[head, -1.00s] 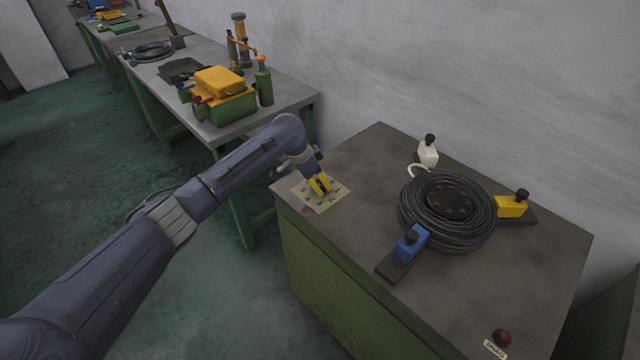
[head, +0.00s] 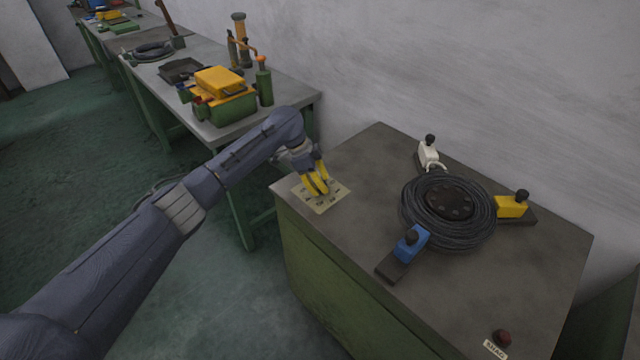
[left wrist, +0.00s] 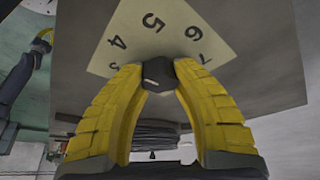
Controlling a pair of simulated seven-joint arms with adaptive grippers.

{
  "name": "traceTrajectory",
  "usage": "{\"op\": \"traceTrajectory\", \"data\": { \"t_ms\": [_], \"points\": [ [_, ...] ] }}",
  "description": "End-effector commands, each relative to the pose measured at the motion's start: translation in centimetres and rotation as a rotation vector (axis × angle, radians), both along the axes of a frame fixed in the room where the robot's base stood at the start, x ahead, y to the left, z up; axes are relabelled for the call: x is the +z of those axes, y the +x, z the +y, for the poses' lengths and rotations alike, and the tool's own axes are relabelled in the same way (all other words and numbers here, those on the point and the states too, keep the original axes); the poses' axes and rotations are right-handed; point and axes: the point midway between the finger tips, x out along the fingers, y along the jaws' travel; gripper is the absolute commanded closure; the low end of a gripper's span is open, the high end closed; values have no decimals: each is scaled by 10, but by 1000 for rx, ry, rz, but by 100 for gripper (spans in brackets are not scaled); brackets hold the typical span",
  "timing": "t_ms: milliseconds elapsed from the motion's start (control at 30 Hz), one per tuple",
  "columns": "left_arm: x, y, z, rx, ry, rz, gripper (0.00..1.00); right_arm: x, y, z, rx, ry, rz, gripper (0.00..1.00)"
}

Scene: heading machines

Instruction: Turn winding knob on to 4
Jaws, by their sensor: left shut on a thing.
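The winding knob (left wrist: 158,74) is a small dark knob on a pale dial plate (head: 328,207) at the left corner of the machine top. In the left wrist view the plate (left wrist: 125,20) shows the figures 4, 5, 6 and 7 around the knob. I cannot tell which figure the knob points to. My left gripper (head: 319,192) reaches down onto the plate. In the left wrist view its yellow fingers (left wrist: 159,78) are shut on the knob from both sides. What looks like my right gripper (left wrist: 42,40) shows small at the left edge; its fingers are unclear.
A black wire coil (head: 420,222) lies on the machine top among white (head: 428,153), yellow (head: 510,206) and blue (head: 411,242) blocks. A workbench (head: 290,98) with tools stands behind my left arm.

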Motion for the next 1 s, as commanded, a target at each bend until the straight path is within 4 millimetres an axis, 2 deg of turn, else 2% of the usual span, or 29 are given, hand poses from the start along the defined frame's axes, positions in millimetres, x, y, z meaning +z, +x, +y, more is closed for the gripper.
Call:
{"op": "traceTrajectory", "data": {
  "t_ms": [267, 300, 500, 833, 1000],
  "points": [
    [1, 0, -3, -1, -5, 0, 100, 0, 0, 0, 0, 0, 0, 100],
    [1, 0, -3, -1, -5, 0, 66, 0, 0, 0, 0, 0, 0, 100],
    [1, 0, -2, 0, -3, 0, 43, 0, 0, 0, 0, 0, 0, 100],
    [3, 0, 0, 0, -2, 0, 41, 0, 0, -3, 1, -2, 0, 100],
    [19, 1, 7, 0, -1, -3, 41, 0, 0, -2, 1, -1, 1, 100]
  ]
}}
